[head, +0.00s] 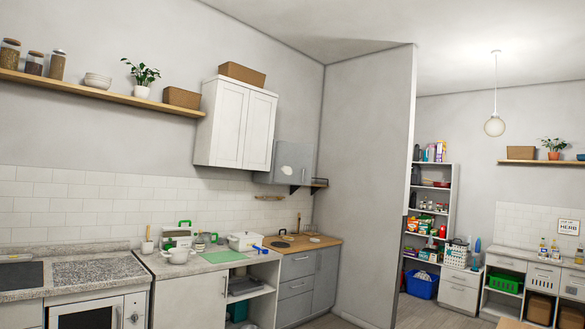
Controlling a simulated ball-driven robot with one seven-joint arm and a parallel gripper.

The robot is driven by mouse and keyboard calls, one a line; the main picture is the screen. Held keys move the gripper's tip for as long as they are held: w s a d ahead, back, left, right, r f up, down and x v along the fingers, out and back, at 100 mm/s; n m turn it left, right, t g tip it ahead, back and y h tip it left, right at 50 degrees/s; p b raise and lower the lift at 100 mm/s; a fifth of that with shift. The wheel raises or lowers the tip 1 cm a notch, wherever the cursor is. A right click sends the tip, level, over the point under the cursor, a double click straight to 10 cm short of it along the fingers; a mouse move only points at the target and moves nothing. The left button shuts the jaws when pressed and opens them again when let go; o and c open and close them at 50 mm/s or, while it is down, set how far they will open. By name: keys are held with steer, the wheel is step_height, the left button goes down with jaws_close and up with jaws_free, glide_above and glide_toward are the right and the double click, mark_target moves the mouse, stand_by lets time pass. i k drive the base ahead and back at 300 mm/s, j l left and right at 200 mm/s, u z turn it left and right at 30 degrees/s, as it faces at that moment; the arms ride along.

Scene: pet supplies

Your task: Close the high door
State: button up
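A white wall cabinet (236,125) with two panelled doors hangs high over the counter; both doors look shut. To its right hangs a smaller grey wall cabinet (293,163) with a pale patch on its front. It is too small here to tell whether its door stands ajar. I cannot tell which of these is the high door. My gripper is not in view.
A counter with a pot (243,241), green board (224,256) and wooden top (297,244) runs below the cabinets. A partition wall (372,180) stands right of it. Beyond are a stocked shelf (447,200) and blue basket (421,287). A wall shelf (100,92) is upper left.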

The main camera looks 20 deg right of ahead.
mark_target(294, 163)
steer(key=i+j+u, duration=0.35)
steer(key=i, duration=0.3)
steer(key=i+j, duration=0.15)
steer(key=i, duration=0.3)
steer(key=i+j, duration=0.15)
steer(key=i, duration=0.3)
steer(key=i+j, duration=0.15)
steer(key=i, duration=0.3)
steer(key=i+l+z, duration=0.15)
steer(key=i+z, duration=0.65)
steer(key=z, duration=0.15)
steer(key=i+j+z, duration=0.15)
steer(key=i+z, duration=0.35)
steer(key=i+l+z, duration=0.1)
steer(key=i+z, duration=0.2)
steer(key=i, duration=0.15)
steer(key=i+z, duration=0.25)
steer(key=i, duration=0.2)
steer(key=i+j+u, duration=0.1)
steer(key=i+u, duration=0.15)
steer(key=i, duration=0.7)
steer(key=i+l+u, duration=0.1)
steer(key=i+u, duration=0.2)
steer(key=i, duration=0.65)
